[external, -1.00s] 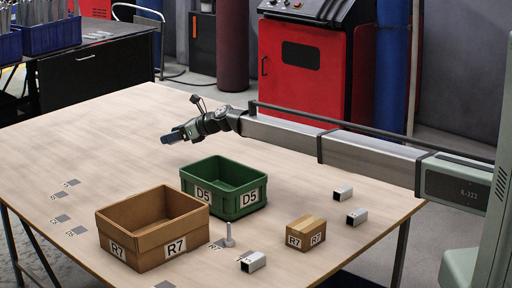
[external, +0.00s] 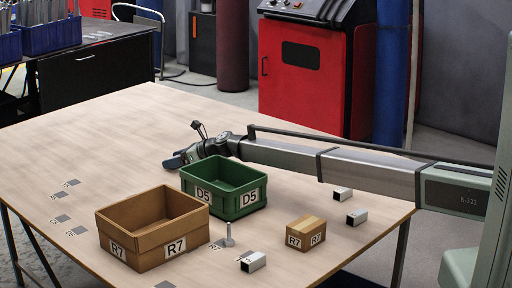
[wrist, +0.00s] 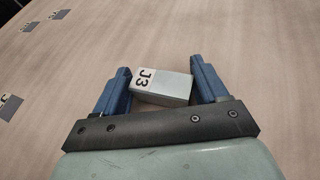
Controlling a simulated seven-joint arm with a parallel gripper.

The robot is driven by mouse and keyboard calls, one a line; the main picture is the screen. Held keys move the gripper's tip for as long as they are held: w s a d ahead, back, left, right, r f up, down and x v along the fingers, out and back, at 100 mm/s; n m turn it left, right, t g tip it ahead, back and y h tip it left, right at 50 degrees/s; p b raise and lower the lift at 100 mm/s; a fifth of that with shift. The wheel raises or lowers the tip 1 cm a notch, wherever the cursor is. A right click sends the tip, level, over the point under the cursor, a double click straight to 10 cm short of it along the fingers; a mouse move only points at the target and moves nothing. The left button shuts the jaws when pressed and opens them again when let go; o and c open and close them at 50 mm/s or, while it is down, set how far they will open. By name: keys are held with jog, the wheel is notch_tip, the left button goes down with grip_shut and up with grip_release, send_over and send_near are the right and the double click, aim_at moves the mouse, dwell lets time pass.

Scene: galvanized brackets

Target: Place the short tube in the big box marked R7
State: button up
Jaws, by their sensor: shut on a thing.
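The big brown box marked R7 (external: 122,252) stands open at the front left of the table and looks empty. Three short square metal tubes lie on the table: one tube (external: 253,262) at the front, another (external: 357,217) at the right, a third (external: 342,194) behind it. I cannot tell which is shortest. My gripper (external: 174,162) is low over the table behind the green bin.
A green bin marked D5 (external: 224,204) stands between my gripper and the big box. A small closed box marked R7 (external: 306,234) sits to the right. An upright grey bolt-like part (external: 229,236) stands beside the big box. The table's back left is clear.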

jog(key=shift+f, duration=0.1)
jog(key=o, duration=1.1)
jog(key=shift+c, duration=0.2)
jog(key=v, duration=1.1)
jog(key=shift+s, duration=0.1)
jog(key=shift+s+d+r, duration=0.1)
jog(key=shift+d+r, duration=0.15)
jog(key=shift+d, duration=0.2)
jog(key=shift+c, duration=0.4)
